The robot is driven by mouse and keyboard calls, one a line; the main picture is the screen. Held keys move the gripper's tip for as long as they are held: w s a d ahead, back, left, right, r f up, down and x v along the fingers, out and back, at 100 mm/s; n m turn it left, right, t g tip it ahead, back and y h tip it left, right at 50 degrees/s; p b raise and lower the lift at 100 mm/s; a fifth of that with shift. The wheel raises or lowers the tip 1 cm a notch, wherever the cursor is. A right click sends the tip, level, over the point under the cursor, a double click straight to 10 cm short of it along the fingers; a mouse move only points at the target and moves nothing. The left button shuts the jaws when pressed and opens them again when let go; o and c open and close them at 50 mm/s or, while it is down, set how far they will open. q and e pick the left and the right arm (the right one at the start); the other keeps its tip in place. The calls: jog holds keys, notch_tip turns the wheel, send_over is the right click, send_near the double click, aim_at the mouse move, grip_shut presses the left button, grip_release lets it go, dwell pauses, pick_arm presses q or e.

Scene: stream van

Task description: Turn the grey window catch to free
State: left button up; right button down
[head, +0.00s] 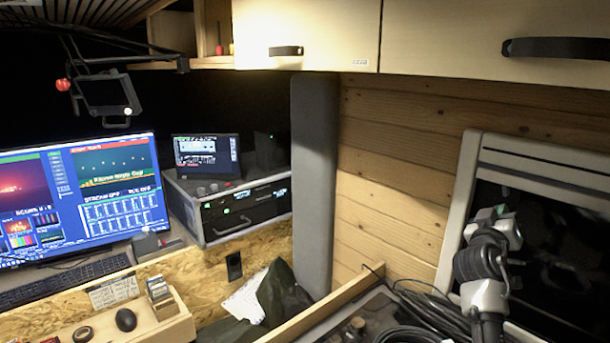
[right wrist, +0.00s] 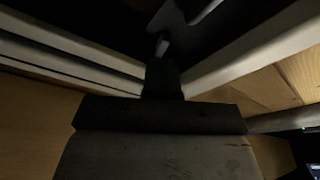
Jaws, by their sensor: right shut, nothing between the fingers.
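The window (head: 545,240) stands at the right of the head view, with a pale grey frame and dark glass. My right arm rises in front of it, and the right gripper (head: 502,213) is close to the glass side. In the right wrist view the gripper's dark fingers (right wrist: 162,78) are shut and empty. A grey lever-like piece (right wrist: 183,22), which looks like the window catch, lies just beyond the fingertips against the dark glass. I cannot tell whether the fingers touch it. In the head view I cannot make out the catch. My left gripper is out of view.
Pale overhead cabinets (head: 305,35) with dark handles hang above. Black cables (head: 425,310) lie below the window beside a wooden ledge (head: 335,305). A grey padded pillar (head: 313,180) stands left of the plank wall (head: 390,180). Monitors (head: 85,200) and a desk are at left.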

aim_at(506, 188)
jog(key=w+d+b, duration=0.1)
jog(key=w+d, duration=0.1)
jog(key=w+d+b, duration=0.1)
jog(key=d, duration=0.1)
jog(key=shift+w+d+f+b, duration=0.2)
jog(key=shift+w+d+b, duration=0.05)
jog(key=shift+w+b, duration=0.15)
jog(key=shift+s+r, duration=0.15)
jog(key=shift+r, duration=0.3)
jog(key=shift+s+r, duration=0.1)
jog(key=shift+r, duration=0.2)
jog(key=shift+b, duration=0.3)
jog(key=shift+a+f+b, duration=0.15)
jog(key=shift+b, duration=1.8)
jog(key=shift+w, duration=0.2)
jog(key=shift+f, duration=0.15)
